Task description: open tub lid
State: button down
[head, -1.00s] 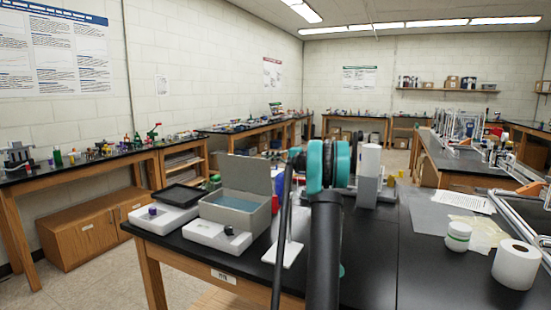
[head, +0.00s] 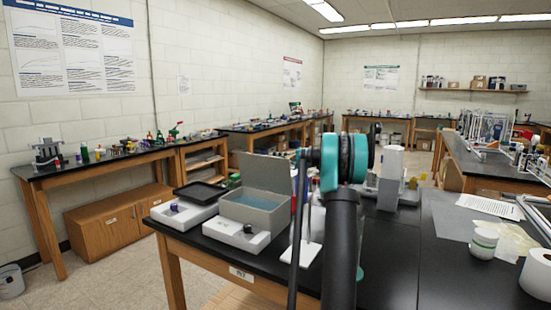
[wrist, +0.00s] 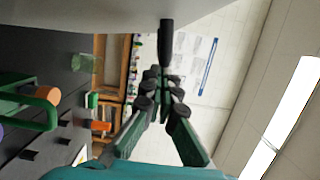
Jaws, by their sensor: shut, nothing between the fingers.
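In the head view a grey tub (head: 256,216) stands near the front left corner of the black bench. Its hinged lid (head: 265,172) is raised at the back, leaning a little, and the bluish inside shows. In the wrist view my gripper (wrist: 161,78) has its dark green fingers brought together, with nothing between them. A dark rod-like thing (wrist: 166,40) shows just beyond the fingertips; I cannot tell whether they touch. In the head view my own arm hides the gripper, so its distance from the lid cannot be told.
White boxes, one with a dark knob (head: 249,229), stand beside and in front of the tub. A black tray (head: 201,191) lies behind left. A white jar (head: 483,243) and a paper roll (head: 537,274) stand at the right. The bench's middle right is mostly clear.

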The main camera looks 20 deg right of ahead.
jog(key=shift+s+a+r, duration=0.25)
jog(key=shift+s+a, duration=0.55)
jog(key=shift+a, duration=0.05)
